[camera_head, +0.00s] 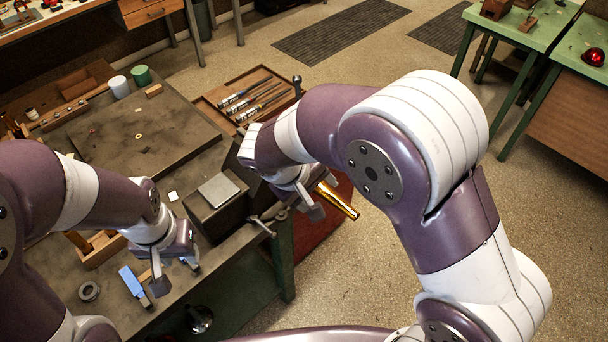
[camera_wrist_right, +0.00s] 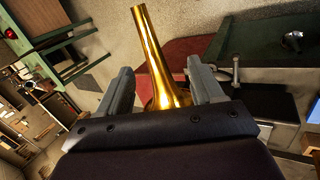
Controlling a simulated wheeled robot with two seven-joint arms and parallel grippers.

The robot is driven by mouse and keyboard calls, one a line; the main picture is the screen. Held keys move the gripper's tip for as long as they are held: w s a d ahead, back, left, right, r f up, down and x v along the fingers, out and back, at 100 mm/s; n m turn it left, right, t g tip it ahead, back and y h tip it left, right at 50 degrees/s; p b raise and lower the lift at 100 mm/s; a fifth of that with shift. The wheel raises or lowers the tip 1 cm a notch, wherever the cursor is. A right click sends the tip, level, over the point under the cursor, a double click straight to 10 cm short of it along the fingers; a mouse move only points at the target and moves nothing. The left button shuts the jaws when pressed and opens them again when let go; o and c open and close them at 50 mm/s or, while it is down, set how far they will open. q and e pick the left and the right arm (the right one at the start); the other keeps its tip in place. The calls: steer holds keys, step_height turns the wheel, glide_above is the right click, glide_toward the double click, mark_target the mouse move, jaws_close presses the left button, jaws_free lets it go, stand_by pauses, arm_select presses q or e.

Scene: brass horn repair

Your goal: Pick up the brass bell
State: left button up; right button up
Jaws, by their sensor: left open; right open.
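The brass bell (camera_head: 340,201) is a shiny golden cone at the right edge of the bench area, partly hidden by my right gripper (camera_head: 312,200). In the right wrist view the bell (camera_wrist_right: 157,60) stretches from the top middle down between the two fingers, its wider part low in the picture. My right gripper (camera_wrist_right: 160,88) is open, with one finger on each side of the bell and a gap visible on the left. Its base hides the bell's lower end. My left gripper (camera_head: 174,276) is open and empty over the bench's front edge.
A dark block with a metal plate (camera_head: 217,190) and a vise handle (camera_head: 262,226) are left of the right gripper. A wooden tray (camera_head: 208,103) holds several tools. A blue object (camera_head: 132,281) lies beside the left gripper. A red surface (camera_head: 318,232) shows below the bell.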

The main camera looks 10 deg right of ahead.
mark_target(342, 206)
steer(key=shift+t, duration=0.3)
steer(key=p+x, duration=0.1)
steer(key=x, duration=0.4)
steer(key=w+p+x, duration=0.1)
steer(key=p+x, duration=0.1)
steer(key=x, duration=0.4)
steer(key=shift+w+r, duration=0.15)
steer(key=shift+r, duration=0.15)
steer(key=shift+d+f, duration=0.15)
steer(key=shift+f, duration=0.05)
steer(key=c, duration=1.2)
steer(key=s+d+b, duration=0.1)
steer(key=s+b, duration=0.1)
steer(key=b, duration=0.1)
steer(key=shift+d+f, duration=0.15)
steer(key=shift+d, duration=0.2)
steer(key=s+d+b, duration=0.6)
steer(key=s+d, duration=0.2)
steer(key=s, duration=0.3)
steer(key=shift+s+d+r, duration=0.15)
steer(key=shift+d+r, duration=0.15)
steer(key=shift+r, duration=0.05)
